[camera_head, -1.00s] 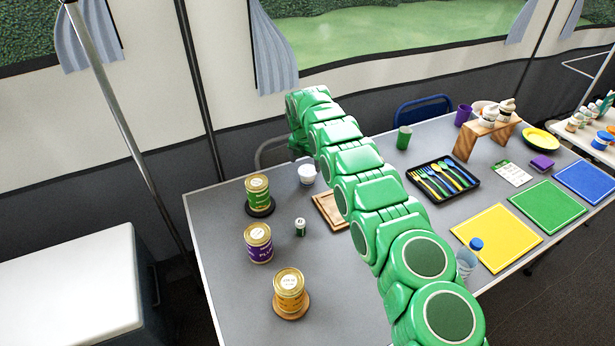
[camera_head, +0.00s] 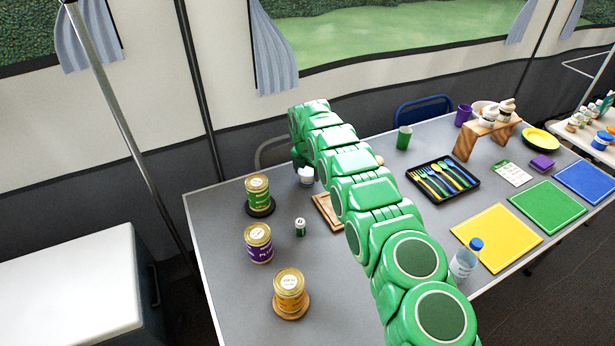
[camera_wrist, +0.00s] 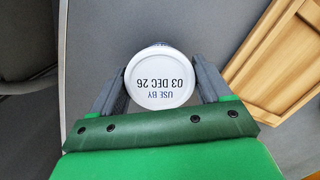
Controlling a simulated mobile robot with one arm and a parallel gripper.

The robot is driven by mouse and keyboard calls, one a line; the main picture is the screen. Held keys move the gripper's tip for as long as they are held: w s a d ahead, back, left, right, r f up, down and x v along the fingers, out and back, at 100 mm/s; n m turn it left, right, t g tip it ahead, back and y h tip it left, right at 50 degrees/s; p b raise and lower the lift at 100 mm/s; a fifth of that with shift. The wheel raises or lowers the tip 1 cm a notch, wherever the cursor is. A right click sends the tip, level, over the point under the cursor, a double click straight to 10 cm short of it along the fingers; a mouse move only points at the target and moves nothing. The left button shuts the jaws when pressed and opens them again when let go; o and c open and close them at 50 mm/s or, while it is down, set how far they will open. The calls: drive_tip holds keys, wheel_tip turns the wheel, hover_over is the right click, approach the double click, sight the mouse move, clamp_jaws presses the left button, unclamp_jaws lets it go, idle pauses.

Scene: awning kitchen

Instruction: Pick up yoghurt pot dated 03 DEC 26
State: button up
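The yoghurt pot (camera_wrist: 162,78) has a white lid reading "USE BY 03 DEC 26", upside down in the wrist view. It is upright and white in the head view (camera_head: 306,178), near the table's far edge, its upper part partly hidden by my arm. My gripper (camera_wrist: 160,80) is above it, with one dark finger on each side of the lid. The fingers look open around the pot; whether they touch its sides is hard to tell.
A wooden board (camera_head: 328,212) lies right of the pot; its edge also shows in the wrist view (camera_wrist: 275,65). A small green can (camera_head: 300,227) and several labelled tins, including a purple one (camera_head: 258,244), stand on the table's left part. A chair (camera_head: 272,151) is behind the table.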

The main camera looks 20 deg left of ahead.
drive_tip(key=shift+c, duration=1.2)
